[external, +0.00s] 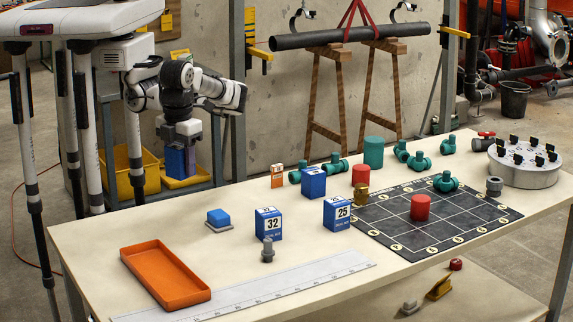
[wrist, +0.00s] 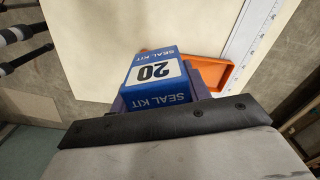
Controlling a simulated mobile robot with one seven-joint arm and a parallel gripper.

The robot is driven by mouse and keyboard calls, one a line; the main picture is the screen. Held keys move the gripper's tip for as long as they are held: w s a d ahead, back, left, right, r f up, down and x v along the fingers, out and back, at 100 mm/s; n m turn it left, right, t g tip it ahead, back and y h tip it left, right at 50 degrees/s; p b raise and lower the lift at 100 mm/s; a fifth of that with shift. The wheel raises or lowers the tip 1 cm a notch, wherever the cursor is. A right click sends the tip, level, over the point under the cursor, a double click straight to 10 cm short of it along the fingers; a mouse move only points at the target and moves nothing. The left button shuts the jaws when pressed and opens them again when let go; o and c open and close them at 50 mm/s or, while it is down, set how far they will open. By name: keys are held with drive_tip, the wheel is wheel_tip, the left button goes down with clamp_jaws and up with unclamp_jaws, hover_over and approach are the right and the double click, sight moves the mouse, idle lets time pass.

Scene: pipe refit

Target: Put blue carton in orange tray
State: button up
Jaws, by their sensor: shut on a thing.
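My gripper (external: 181,166) is shut on a blue carton (wrist: 152,73) with a white panel reading 20 and the words SEAL KIT. In the external view the gripper points down and holds the carton (external: 175,163) in the air near the table's back left edge, apart from the tray. The shallow orange tray (external: 166,273) lies at the table's front left and looks empty. In the wrist view part of the orange tray (wrist: 229,77) shows beyond the carton, which hides the rest.
Blue-and-white cartons reading 32 (external: 268,224) and 25 (external: 337,213) stand mid-table, with another blue carton (external: 313,183) behind. A blue block (external: 219,217) on a grey base and a grey fitting (external: 267,250) stand near the tray. A long ruler (external: 245,287) lies along the front.

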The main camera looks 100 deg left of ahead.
sight(149, 261)
drive_tip(key=s+d+m, duration=0.4)
drive_tip(key=s+d, duration=0.3)
drive_tip(key=d, duration=0.1)
wheel_tip(149, 261, down, 20)
drive_tip(key=shift+s+a+r+p, duration=0.1)
drive_tip(key=shift+s+a+p, duration=0.05)
drive_tip(key=shift+p, duration=0.85)
drive_tip(key=o, duration=0.7)
wheel_tip(149, 261, up, 12)
drive_tip(key=shift+b, duration=1.2)
